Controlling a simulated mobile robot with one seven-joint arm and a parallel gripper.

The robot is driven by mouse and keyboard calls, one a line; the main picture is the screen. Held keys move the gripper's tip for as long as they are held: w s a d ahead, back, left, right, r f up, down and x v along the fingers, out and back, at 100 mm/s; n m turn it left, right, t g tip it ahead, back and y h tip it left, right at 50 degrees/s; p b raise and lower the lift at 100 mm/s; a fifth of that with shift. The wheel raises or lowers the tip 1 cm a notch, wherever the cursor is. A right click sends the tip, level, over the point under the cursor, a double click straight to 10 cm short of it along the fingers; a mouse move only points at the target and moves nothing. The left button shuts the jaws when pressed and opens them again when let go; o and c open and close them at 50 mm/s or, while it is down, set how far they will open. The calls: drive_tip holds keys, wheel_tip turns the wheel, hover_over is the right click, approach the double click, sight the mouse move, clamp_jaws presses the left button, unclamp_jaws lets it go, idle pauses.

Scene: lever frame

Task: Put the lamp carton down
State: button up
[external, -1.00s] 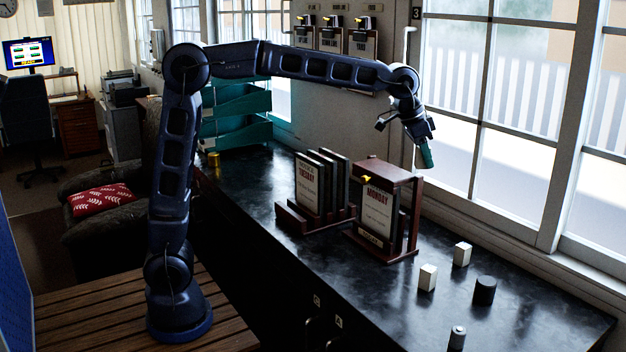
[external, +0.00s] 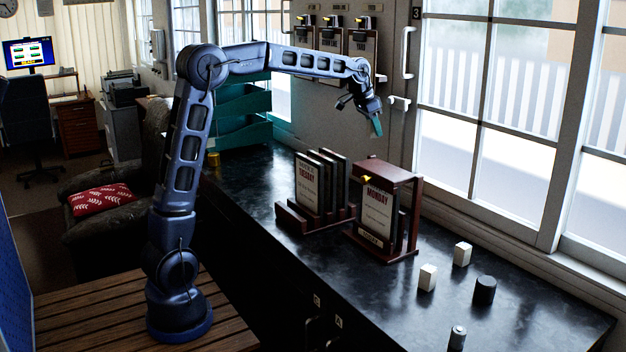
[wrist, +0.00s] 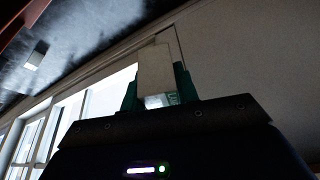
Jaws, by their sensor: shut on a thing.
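My gripper (external: 376,126) is raised in the air behind the dark wooden frame, well above the counter. In the wrist view, my gripper's green fingers (wrist: 158,90) are shut on a pale, box-shaped carton (wrist: 155,68), which sticks out beyond the fingertips. In the external view the held carton cannot be made out. Two other small white cartons stand upright on the black counter, a nearer one (external: 427,277) and a farther one (external: 462,253).
The wooden frame with the Monday card (external: 376,210) and the rack with the Tuesday card (external: 307,185) stand on the counter (external: 400,310). A black cylinder (external: 484,290) and a small grey-topped cylinder (external: 457,337) stand at right. Clipboards (external: 362,45) hang on the wall.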

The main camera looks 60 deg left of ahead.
drive_tip(key=a+f, duration=0.1)
drive_tip(key=a, duration=1.2)
drive_tip(key=n+y, duration=0.1)
drive_tip(key=n, duration=0.2)
hover_over(284, 169)
drive_tip(key=s, duration=0.1)
wheel_tip(284, 169, down, 3)
wheel_tip(284, 169, down, 20)
drive_tip(key=shift+s+a+r, duration=0.1)
drive_tip(key=shift+s+a, duration=0.05)
drive_tip(key=o, duration=0.9)
drive_tip(key=shift+f, duration=0.2)
drive_tip(key=shift+o, duration=0.2)
drive_tip(key=shift+r, duration=0.1)
